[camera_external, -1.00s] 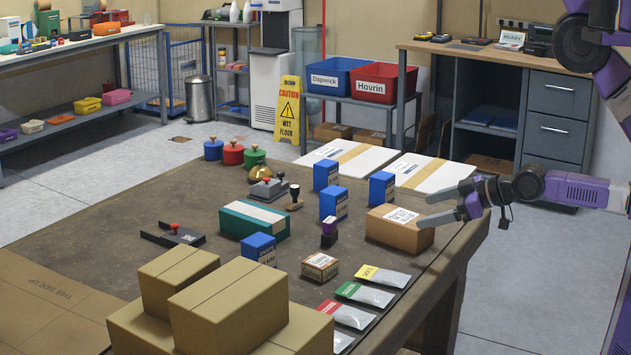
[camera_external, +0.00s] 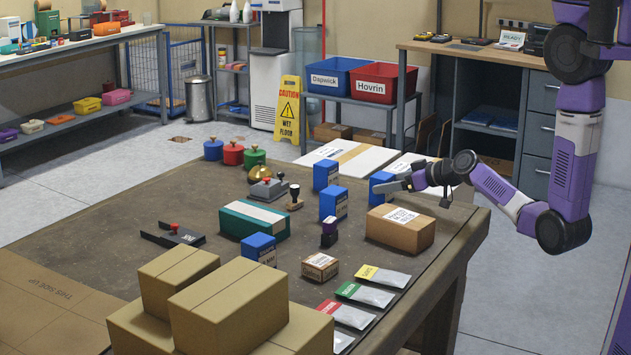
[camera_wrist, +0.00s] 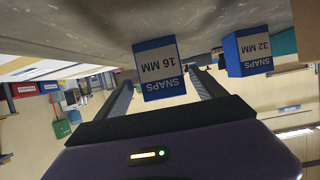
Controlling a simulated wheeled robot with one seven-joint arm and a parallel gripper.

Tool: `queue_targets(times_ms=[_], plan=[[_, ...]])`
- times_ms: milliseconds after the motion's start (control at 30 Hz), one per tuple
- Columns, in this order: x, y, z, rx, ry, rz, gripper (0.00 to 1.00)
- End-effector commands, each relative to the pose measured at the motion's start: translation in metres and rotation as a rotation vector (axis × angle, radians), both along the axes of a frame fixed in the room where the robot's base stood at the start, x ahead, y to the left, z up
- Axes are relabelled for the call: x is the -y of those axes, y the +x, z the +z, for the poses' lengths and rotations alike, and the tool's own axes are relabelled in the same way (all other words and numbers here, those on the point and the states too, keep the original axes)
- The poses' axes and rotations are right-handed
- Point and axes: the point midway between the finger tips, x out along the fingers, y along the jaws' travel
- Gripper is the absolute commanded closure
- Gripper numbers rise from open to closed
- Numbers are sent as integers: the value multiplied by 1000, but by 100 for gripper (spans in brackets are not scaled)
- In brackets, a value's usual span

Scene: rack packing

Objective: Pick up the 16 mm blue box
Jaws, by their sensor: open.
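In the external view my gripper (camera_external: 388,186) is over the table's right side, pointing left. It partly covers a blue box (camera_external: 381,178). Two more blue boxes stand to its left, one at the back (camera_external: 326,175) and one nearer (camera_external: 333,204). Labels there are too small to tell which is the 16 mm one.
A 32 mm blue box (camera_wrist: 247,52) stands right of the 16 mm box in the wrist view. A brown carton (camera_external: 400,230) sits just below my gripper in the external view. A stamp (camera_external: 296,198) and a teal box (camera_external: 254,220) stand further left.

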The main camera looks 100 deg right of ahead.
Motion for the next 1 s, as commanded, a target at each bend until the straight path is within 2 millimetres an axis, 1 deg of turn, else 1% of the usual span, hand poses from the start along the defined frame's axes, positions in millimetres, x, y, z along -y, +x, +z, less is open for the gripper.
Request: queue_targets(times_ms=[200,433,567,767,800,867,1000], plan=[[14,15,-8,-1,-1,0,20],[33,34,-22,-1,-1,0,20],[37,38,-25,-1,-1,-1,20],[37,39,-26,-1,-1,-1,20],[37,39,-26,-1,-1,-1,24],[37,39,-26,-2,-1,0,36],[37,39,-26,-2,-1,0,63]])
